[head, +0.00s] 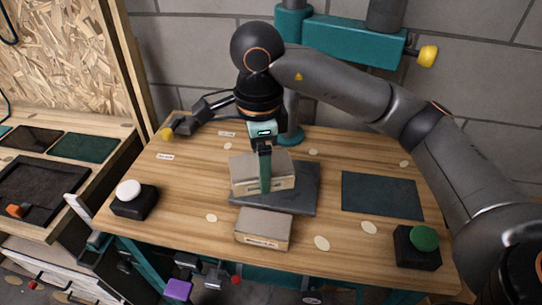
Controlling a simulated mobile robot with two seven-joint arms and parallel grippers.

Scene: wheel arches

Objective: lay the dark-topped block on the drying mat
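A pale block (280,184) with a greyish top sits on or just over a dark grey slab (304,202) near the middle of the table. A second pale block (262,231) lies in front of it, with a brownish-grey top. Neither top looks clearly dark. A flat dark slate mat (382,195) lies bare to the right, probably the drying mat. My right gripper (265,176) points down at the rear block. One green finger overlaps its front face; the other finger is hidden, so I cannot tell its grip. My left gripper is not in view.
A black box with a white button (129,190) stands front left, one with a green button (424,238) front right. Pale oval chips dot the wooden table (180,220). A teal column (290,136) stands at the back. A side bench (60,225) is left.

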